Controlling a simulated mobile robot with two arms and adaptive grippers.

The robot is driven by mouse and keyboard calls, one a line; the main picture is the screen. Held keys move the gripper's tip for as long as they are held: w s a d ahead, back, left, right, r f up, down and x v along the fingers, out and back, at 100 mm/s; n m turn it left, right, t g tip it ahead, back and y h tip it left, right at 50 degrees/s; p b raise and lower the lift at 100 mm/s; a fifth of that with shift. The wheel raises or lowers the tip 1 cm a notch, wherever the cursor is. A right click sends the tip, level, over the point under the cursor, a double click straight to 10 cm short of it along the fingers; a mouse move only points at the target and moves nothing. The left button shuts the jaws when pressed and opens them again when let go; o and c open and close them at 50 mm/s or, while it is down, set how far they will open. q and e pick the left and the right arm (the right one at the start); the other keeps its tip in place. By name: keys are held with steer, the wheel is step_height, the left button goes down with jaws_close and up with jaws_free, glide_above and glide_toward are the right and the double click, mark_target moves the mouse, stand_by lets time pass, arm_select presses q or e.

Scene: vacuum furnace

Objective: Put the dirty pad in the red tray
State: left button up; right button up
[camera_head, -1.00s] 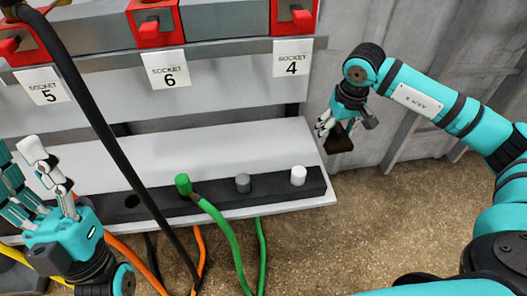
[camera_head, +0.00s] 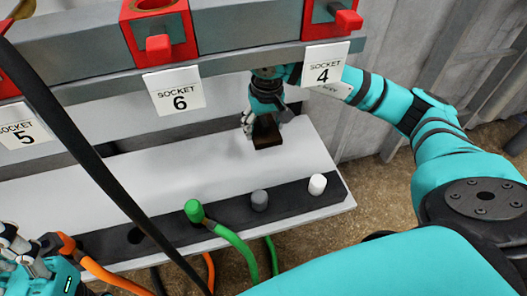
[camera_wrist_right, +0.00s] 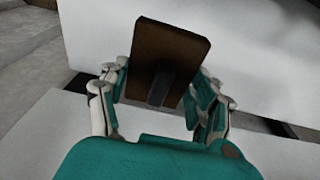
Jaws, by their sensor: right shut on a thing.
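My right gripper (camera_head: 262,118) is shut on a dark brown pad (camera_head: 267,132), over the white shelf below the socket 4 and 6 labels. In the right wrist view the pad (camera_wrist_right: 172,48) is a flat brown rectangle with a small dark grip block, which sits between the fingers of my right gripper (camera_wrist_right: 160,88). I cannot tell whether the pad touches the shelf. My left gripper (camera_head: 28,258) is at the lower left, partly cut off, near an orange plug; its finger opening is unclear. No red tray can be made out.
The white shelf (camera_head: 180,185) is mostly bare. Its dark front strip (camera_head: 225,213) bears a green plug (camera_head: 194,210), a grey peg (camera_head: 259,200) and a white peg (camera_head: 317,184). Red sockets (camera_head: 158,48) hang above. A black cable (camera_head: 95,165) crosses the left side.

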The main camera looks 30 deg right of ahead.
steer(key=b, duration=0.2)
glide_above(264, 155)
steer(key=f, duration=0.6)
steer(key=shift+s, duration=0.2)
step_height(264, 155, down, 2)
steer(key=shift+f+b, duration=0.25)
steer(key=shift+b, duration=0.2)
steer(key=shift+f, duration=0.3)
steer(key=shift+r, duration=0.1)
steer(key=shift+f, duration=0.2)
steer(key=o, duration=1.4)
steer(key=shift+c, duration=0.2)
